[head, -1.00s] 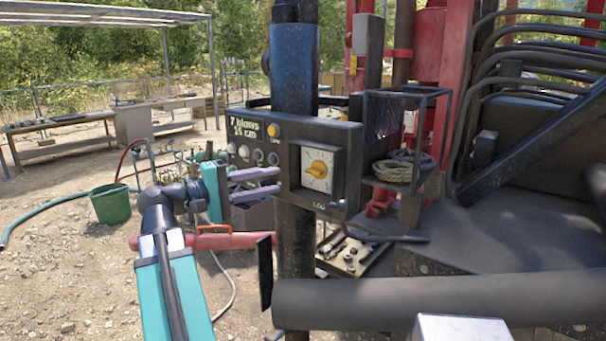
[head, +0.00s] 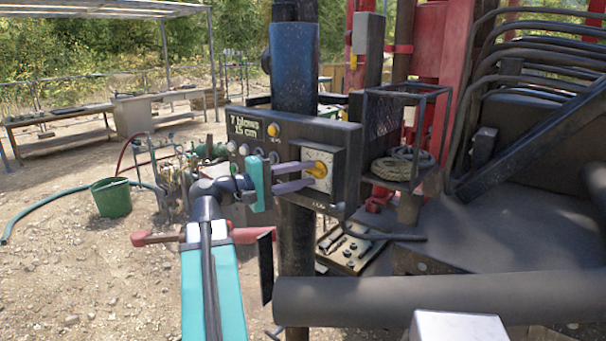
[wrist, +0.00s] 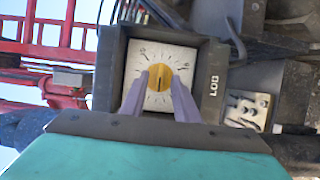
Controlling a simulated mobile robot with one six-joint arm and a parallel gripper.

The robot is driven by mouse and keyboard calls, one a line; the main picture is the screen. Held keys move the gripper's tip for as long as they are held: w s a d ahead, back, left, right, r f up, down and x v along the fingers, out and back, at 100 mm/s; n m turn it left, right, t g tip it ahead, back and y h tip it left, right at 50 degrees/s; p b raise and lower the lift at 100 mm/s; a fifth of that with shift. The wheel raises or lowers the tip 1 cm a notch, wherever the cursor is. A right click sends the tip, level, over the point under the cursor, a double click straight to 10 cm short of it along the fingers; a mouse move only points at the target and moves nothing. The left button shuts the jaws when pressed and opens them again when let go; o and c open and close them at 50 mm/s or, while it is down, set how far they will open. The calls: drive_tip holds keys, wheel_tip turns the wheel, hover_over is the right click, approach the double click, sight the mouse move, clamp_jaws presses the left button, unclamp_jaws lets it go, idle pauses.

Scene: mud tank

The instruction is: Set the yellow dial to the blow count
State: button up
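The yellow dial (head: 317,170) sits on a white scale plate (head: 325,158) on the dark control panel (head: 290,140). The panel's display (head: 243,126) reads "7 blows 15 cm". My gripper (head: 312,178) reaches the dial from the left, its two purple fingers apart. In the wrist view the dial (wrist: 158,78) shows between the finger tips, with the scale plate (wrist: 135,68) around it and "LOG" turned sideways at the right. The fingers partly cover the scale, and I cannot tell whether they touch the dial or which mark it points to.
A dark post (head: 296,240) stands below the panel. A wire cage with coiled rope (head: 402,168) is at the right. A thick dark roller (head: 400,296) crosses the front. A green bucket (head: 111,198) stands on the gravel at the left.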

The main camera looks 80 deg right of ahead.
drive_tip(key=shift+s, duration=0.1)
clamp_jaws()
drive_tip(key=shift+s+a+f, duration=0.1)
drive_tip(key=shift+a, duration=0.15)
drive_tip(key=shift+d, duration=0.2)
